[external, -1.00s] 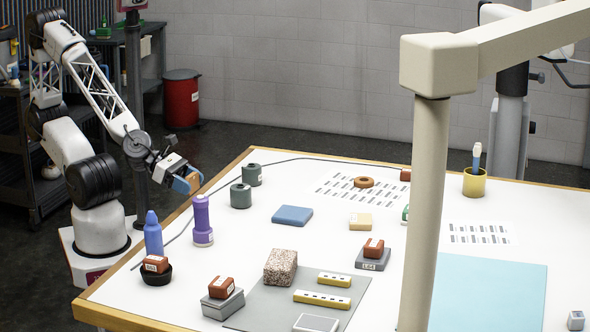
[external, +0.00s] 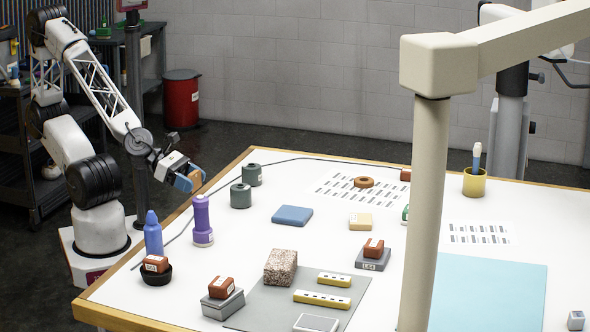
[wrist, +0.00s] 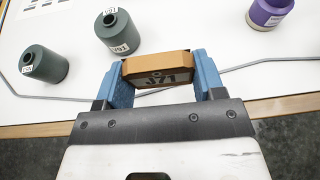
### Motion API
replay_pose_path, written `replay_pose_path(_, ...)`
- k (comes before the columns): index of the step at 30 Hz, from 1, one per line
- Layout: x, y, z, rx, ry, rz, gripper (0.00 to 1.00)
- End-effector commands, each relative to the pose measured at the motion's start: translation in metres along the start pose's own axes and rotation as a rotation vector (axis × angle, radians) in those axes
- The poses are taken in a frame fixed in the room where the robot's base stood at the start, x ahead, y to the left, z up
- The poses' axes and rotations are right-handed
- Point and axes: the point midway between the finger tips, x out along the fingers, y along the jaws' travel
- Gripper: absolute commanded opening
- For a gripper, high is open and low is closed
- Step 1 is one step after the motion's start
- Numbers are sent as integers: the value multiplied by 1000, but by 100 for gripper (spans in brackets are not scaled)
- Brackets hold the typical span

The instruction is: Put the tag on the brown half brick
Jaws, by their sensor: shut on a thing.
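My gripper (wrist: 162,82) is shut on an orange-brown, box-like piece (wrist: 157,63). Its face towards the wrist reads roughly "J71". I cannot tell whether this piece is the tag or a half brick. Small red-brown blocks with white labels stand on the table: one (external: 155,263) in a dark bowl, one (external: 221,286) on a grey block, one (external: 373,247) on another grey block, and one (external: 405,175) partly behind the post.
Two green spools (external: 241,196) and a purple bottle (external: 202,220) stand near my gripper, with a blue bottle (external: 153,236) nearer the front. A grey cable (external: 300,159) runs along the table. A speckled block (external: 281,266) stands on a grey mat (external: 262,300). A beige post (external: 424,210) blocks part of the view.

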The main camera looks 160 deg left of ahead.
Motion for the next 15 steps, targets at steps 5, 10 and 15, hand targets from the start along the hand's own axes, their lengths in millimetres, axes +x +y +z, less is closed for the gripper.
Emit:
replay_pose_path(5,8,-6,14,-4,3,11,41)
replay_pose_path(10,17,-12,32,-11,2,26,41)
replay_pose_path(15,27,-20,49,-16,2,43,41)
